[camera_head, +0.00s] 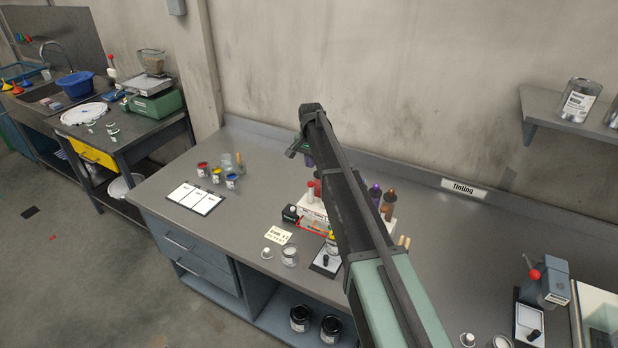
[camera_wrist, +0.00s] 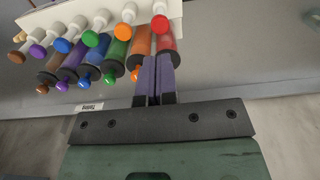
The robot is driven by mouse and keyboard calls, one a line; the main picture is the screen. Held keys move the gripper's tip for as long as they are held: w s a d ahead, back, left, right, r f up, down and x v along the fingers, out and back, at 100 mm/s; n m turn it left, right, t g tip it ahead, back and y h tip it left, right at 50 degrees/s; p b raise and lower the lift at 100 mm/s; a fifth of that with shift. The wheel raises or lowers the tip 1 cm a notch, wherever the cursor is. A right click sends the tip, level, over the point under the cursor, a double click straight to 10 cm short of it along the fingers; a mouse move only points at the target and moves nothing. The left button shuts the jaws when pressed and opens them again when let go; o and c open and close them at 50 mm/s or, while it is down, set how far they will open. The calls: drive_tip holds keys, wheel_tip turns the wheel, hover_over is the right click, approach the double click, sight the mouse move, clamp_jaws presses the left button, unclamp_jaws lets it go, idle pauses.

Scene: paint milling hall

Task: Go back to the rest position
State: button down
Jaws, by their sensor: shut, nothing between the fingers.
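My gripper shows in the wrist view (camera_wrist: 153,75) with its two purple-grey fingers pressed together and nothing between them. It is above the bench beside a white rack (camera_wrist: 75,10) of bottles with coloured caps. The fingertips appear close to an orange-capped and a red-capped bottle (camera_wrist: 164,40); I cannot tell whether they touch. In the head view my arm reaches over the grey tinting bench (camera_head: 262,160) towards the wall. My gripper there is mostly hidden behind the arm's end, and the arm covers part of the rack (camera_head: 312,205).
A white card (camera_head: 195,198) and several small paint pots (camera_head: 217,176) stand on the bench's left. A jar (camera_head: 289,256) is near the front edge. A grey device with a red knob (camera_head: 545,280) stands at right. A shelf (camera_head: 570,122) holds cans. The bench's back left is clear.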

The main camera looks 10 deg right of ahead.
drive_tip(key=s+f+n+b, duration=0.2)
drive_tip(key=s+f+b, duration=0.2)
drive_tip(key=s, duration=0.9)
drive_tip(key=s+f+n+b, duration=0.3)
drive_tip(key=s+f+b, duration=0.1)
drive_tip(key=s, duration=0.9)
drive_tip(key=s+f+n+b, duration=0.2)
drive_tip(key=s+f+b, duration=0.3)
drive_tip(key=s, duration=0.9)
drive_tip(key=shift+n, duration=0.3)
drive_tip(key=shift+w, duration=0.1)
